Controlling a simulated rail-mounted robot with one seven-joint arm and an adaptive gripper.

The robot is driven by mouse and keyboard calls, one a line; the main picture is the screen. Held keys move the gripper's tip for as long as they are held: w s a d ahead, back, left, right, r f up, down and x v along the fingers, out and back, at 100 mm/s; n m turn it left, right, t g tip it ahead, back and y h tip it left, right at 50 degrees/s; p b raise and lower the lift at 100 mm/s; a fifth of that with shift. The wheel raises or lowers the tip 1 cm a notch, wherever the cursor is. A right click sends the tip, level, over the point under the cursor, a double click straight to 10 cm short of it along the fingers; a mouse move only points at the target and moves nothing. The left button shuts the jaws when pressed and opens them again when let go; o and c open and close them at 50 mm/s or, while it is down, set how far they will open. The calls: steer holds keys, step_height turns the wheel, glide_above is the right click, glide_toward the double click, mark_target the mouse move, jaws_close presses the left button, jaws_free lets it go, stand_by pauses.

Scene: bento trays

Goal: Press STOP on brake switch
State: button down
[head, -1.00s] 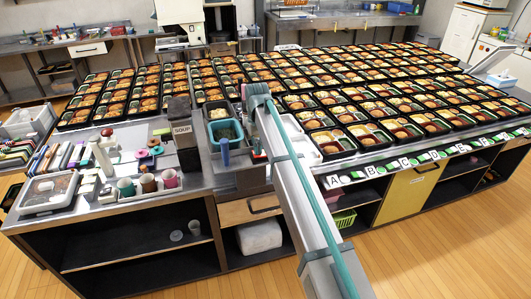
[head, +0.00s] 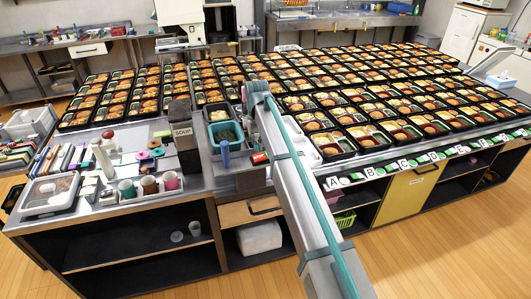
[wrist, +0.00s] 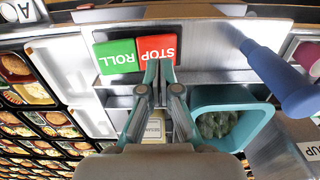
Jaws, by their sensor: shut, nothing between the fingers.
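The brake switch shows in the wrist view as a red STOP key (wrist: 157,48) beside a green ROLL key (wrist: 116,56), lettered upside down. My gripper (wrist: 159,66) is shut and empty, its fingertips together at the near edge of the STOP key. I cannot tell whether the tips touch it. In the head view a small red patch of the switch (head: 259,158) shows just left of my arm. My gripper's fingers are hidden there behind the arm.
A blue cylinder (wrist: 280,75) stands close beside the switch. A teal bin with green contents (wrist: 225,110) is near my fingers. A dark SOUP container (head: 182,135) stands left of it. Rows of bento trays (head: 335,145) fill the counter behind and right.

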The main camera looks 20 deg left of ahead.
mark_target(258, 157)
steer(key=shift+r+p, duration=1)
steer(key=shift+r, duration=1.2)
